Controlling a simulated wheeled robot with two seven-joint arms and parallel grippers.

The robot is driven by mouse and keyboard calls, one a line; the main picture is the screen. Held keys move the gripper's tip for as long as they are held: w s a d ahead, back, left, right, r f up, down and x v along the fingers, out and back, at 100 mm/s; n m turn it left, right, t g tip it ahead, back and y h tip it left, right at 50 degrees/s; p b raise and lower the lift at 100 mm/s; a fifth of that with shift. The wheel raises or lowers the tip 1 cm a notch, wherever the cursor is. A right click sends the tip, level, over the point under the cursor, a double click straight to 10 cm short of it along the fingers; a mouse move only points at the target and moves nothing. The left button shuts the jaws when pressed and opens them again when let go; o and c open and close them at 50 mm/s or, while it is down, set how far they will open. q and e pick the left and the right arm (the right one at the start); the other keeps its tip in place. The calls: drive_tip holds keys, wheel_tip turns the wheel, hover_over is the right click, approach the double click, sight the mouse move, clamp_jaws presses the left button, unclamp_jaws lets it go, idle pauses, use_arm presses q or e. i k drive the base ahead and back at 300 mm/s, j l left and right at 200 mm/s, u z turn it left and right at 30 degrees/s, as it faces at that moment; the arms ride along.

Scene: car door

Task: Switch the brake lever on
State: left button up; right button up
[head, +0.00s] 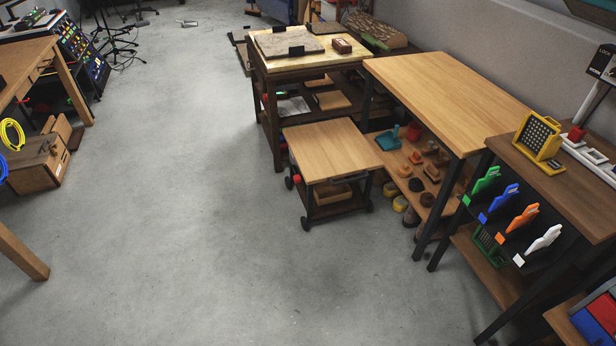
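I cannot make out a brake lever anywhere in the head view. A small wheeled cart (333,150) with a light wooden top stands in the middle of the view. A dark bar runs along the front edge of its top, and small dark casters show at its feet. Any lever on the casters is too small to tell. Neither of my grippers is in view.
A wooden workbench (450,88) stands right of the cart, and a dark table with boards (300,62) stands behind it. A rack of coloured handles (510,210) is at the right. The grey floor (180,200) left and front is clear.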

sight(298, 179)
drive_tip(key=i+j+u, duration=0.1)
drive_tip(key=i+j, duration=0.25)
drive_tip(key=i+j+u, duration=0.1)
drive_tip(key=i+j, duration=0.2)
drive_tip(key=i, duration=0.25)
drive_tip(key=i+j, duration=0.25)
drive_tip(key=i, duration=0.2)
drive_tip(key=i+j+u, duration=0.15)
drive_tip(key=i+j, duration=0.15)
drive_tip(key=i, duration=0.15)
